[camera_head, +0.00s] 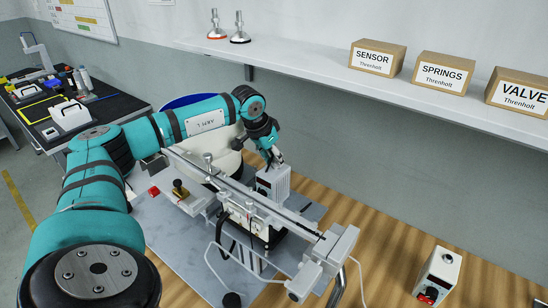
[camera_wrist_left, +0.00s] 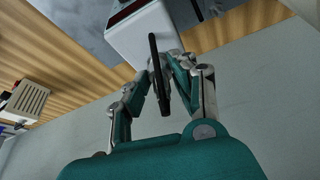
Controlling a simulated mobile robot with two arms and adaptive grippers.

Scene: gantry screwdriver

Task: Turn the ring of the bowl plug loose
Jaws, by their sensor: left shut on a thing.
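My left gripper (camera_head: 272,158) is at the back of a small white box (camera_head: 273,183) behind the gantry rail, in the head view. In the left wrist view, its fingers (camera_wrist_left: 164,66) are closed around a slim black plug (camera_wrist_left: 160,75) against the white box (camera_wrist_left: 140,38). A black length stretches from the plug back towards the palm. The plug's ring cannot be told apart from its body here. In the head view the plug is hidden by the gripper and the box. My right gripper is not in view.
The gantry rail (camera_head: 235,190) runs diagonally just in front of the box. A white feeder with a blue bowl (camera_head: 185,101) stands behind my left arm. A grey-white unit (camera_head: 438,272) stands at the right on the wooden table (camera_head: 385,240), with clear wood between.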

